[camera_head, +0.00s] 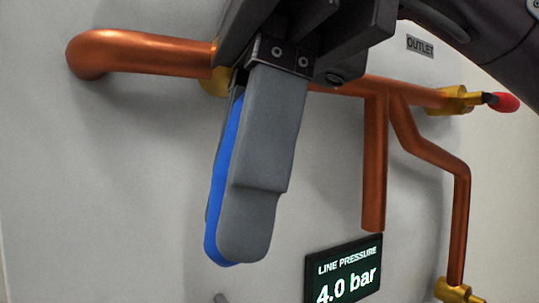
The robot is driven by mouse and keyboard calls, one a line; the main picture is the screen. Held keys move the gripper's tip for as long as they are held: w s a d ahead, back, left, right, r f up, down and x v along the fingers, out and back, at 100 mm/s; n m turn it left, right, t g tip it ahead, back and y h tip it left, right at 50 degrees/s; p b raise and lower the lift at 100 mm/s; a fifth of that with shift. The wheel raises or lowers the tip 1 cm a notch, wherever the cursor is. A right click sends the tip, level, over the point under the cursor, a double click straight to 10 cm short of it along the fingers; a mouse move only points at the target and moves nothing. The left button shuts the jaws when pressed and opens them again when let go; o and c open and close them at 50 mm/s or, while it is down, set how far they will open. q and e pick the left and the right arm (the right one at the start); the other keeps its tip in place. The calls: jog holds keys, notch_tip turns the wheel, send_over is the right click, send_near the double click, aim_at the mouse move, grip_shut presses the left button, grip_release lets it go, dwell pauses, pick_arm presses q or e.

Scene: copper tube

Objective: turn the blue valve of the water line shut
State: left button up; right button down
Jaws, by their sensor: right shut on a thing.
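The blue valve handle (220,190) shows as a long blue strip, hanging down and slightly left, across the line of the copper pipe. My right gripper (232,225) comes in from the top and is shut on the handle. Its grey near finger covers most of the handle, and the far finger is mostly hidden. The brass valve body (213,82) shows only partly behind the gripper, on the upper copper pipe (150,53). My left gripper is not in view.
A display (345,277) reads line pressure 4.0 bar. A red-tipped valve (505,102) sits at right below an OUTLET label (420,46). A copper branch (375,170) and a bent pipe (460,210) run down to the right. The pale panel (110,200) is clear at lower left.

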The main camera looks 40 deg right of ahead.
jog(key=shift+d+f+h, duration=0.3)
jog(key=shift+h, duration=0.4)
jog(key=c, duration=1.3)
grip_release()
jog(key=shift+o, duration=0.2)
jog(key=shift+r, duration=0.1)
